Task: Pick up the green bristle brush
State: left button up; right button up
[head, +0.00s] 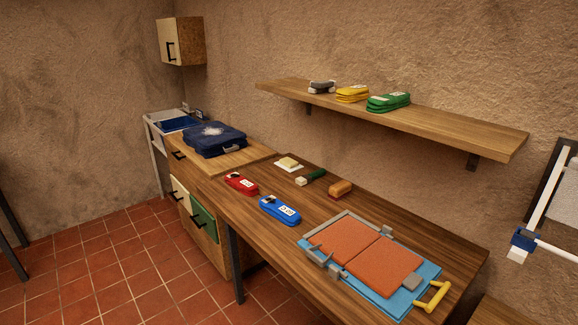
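The green bristle brush (314,176) lies on the wooden table near its back edge. It has a dark green handle pointing back right and a pale cream block at its front left end. It lies between a pale yellow block on a white sheet (289,163) and an orange-brown block (341,188). Nothing covers it. Neither of my grippers shows in the head view.
Red (241,184) and blue (280,210) flat objects lie left and in front of the brush. A blue board with orange panels (421,271) fills the table's near right. A shelf (450,126) with grey, yellow and green items hangs above. A white-and-blue fixture (524,239) is at far right.

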aim_at(305, 179)
jog(key=i+j+z, duration=0.2)
jog(key=i+j, duration=0.15)
jog(key=j, duration=0.3)
jog(key=i+j, duration=0.2)
jog(key=i+j+z, duration=0.15)
jog(key=j, duration=0.3)
jog(key=i+j+z, duration=0.1)
jog(key=j, duration=0.25)
